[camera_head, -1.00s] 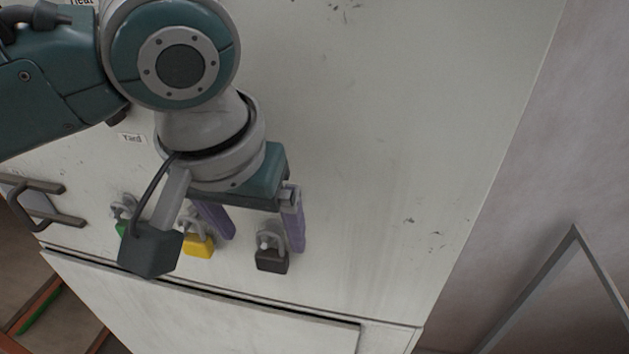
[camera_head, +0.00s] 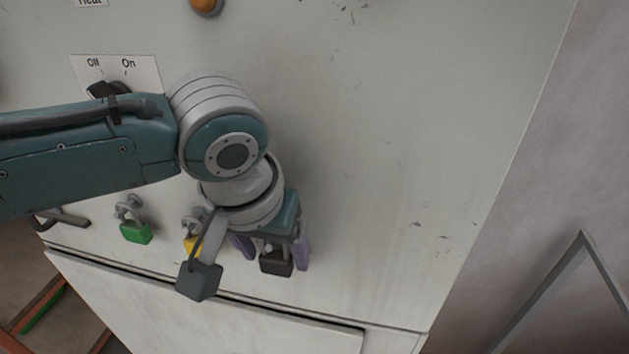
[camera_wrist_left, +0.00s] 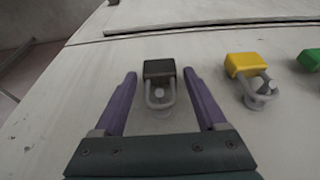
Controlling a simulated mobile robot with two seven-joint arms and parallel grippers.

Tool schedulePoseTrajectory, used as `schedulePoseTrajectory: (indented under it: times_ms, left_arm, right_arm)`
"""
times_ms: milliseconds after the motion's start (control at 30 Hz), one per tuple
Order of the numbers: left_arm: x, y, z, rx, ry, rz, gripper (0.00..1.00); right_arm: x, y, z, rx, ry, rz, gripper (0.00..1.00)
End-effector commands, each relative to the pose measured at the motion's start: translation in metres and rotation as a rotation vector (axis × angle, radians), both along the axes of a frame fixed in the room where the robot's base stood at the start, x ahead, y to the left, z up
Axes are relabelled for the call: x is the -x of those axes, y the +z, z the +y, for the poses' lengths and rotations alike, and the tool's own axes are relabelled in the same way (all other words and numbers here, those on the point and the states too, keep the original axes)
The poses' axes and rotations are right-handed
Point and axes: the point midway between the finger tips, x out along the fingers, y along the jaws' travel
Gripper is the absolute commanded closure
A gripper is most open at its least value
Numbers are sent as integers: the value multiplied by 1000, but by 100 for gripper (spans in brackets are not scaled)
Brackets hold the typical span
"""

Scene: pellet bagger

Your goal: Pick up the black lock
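The black lock (camera_head: 277,262) hangs by its grey shackle from a peg on the pale cabinet front, at the right end of a row of locks. In the left wrist view the black lock (camera_wrist_left: 159,69) lies between the two purple fingers, with gaps on both sides. My left gripper (camera_head: 274,258) is open, its fingers on either side of the lock and not seen touching it. It also shows in the left wrist view (camera_wrist_left: 160,82). In the head view the gripper body hides the shackle's upper part. My right gripper is not in view.
A yellow lock (camera_head: 192,245) and a green lock (camera_head: 136,233) hang to the left in the same row. An off/on switch (camera_head: 108,89) and an orange button (camera_head: 206,5) are above. The cabinet face (camera_head: 400,150) to the right is bare.

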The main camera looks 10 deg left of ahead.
Motion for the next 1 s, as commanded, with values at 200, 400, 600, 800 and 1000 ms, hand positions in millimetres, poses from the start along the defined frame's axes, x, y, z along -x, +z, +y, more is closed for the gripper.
schedulePoseTrajectory:
  times_ms: [200,400,600,800,1000]
  left_arm:
    - [0,0,0,0,0,0,52]
    - [0,0,0,0,0,0,74]
    - [0,0,0,0,0,0,97]
    - [0,0,0,0,0,0,100]
    - [0,4,0,1,0,-1,100]
  right_arm:
    - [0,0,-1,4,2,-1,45]
    - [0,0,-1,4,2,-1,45]
    - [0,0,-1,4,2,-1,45]
    - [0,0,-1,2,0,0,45]
    - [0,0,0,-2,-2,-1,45]
